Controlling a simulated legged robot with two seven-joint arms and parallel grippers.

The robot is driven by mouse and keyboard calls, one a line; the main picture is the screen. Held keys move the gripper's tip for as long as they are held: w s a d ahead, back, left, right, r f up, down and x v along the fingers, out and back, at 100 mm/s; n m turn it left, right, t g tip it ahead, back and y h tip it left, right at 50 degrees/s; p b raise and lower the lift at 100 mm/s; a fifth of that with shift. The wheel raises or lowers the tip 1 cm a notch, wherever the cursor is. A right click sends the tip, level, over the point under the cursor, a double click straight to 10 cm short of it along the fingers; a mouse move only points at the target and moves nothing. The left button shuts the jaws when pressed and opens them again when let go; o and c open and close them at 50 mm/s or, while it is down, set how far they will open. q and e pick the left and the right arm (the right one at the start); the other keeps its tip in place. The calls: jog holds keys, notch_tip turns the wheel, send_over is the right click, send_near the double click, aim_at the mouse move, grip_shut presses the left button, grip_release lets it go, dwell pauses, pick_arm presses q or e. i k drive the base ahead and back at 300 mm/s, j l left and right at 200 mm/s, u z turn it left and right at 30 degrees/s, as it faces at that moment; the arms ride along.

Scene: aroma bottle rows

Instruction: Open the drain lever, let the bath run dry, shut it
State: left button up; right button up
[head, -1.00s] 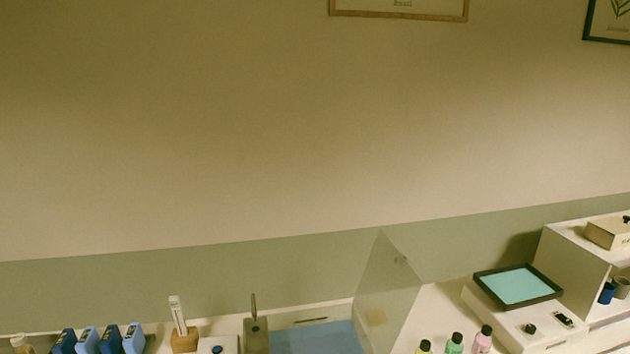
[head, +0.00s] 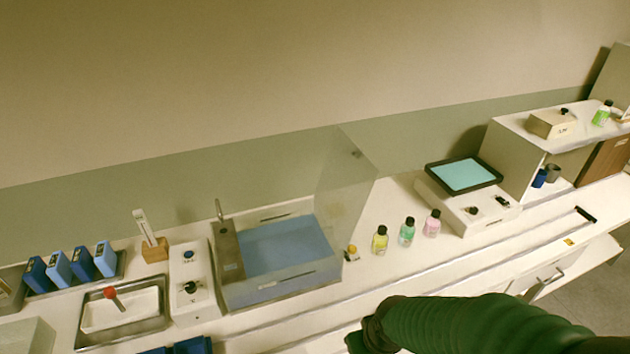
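The bath (head: 285,285) is a clear-walled tank on the bench, holding blue water (head: 288,246). Its transparent lid (head: 345,180) stands raised at the right end. A small yellow-orange piece (head: 351,251) sits by the bath's right front corner; it looks like the drain lever, but it is too small to tell its position. My green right arm reaches in from the lower right, in front of the bench. No gripper fingers are visible on it. My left gripper is out of the picture.
Yellow, green and pink bottles (head: 407,232) stand right of the bath. Beyond them is a white device with a teal-topped tray (head: 464,175). A white control box (head: 190,283) and a metal basin (head: 122,312) with a red knob lie left.

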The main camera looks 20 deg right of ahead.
aim_at(352, 249)
jog(key=l+u, duration=0.45)
jog(key=k+l+u, duration=0.1)
jog(key=l+u, duration=0.4)
jog(key=l, duration=0.15)
jog(key=k+l, duration=0.1)
jog(key=l, duration=0.3)
jog(key=k+l+u, duration=0.1)
jog(key=l, duration=0.35)
jog(key=k+l, duration=0.1)
jog(key=l, duration=0.3)
jog(key=k+l, duration=0.15)
jog(key=l, duration=0.25)
jog(key=k+l+u, duration=0.1)
jog(key=l, duration=0.35)
jog(key=k+l, duration=0.1)
jog(key=l, duration=0.3)
jog(key=i+j+u, duration=0.55)
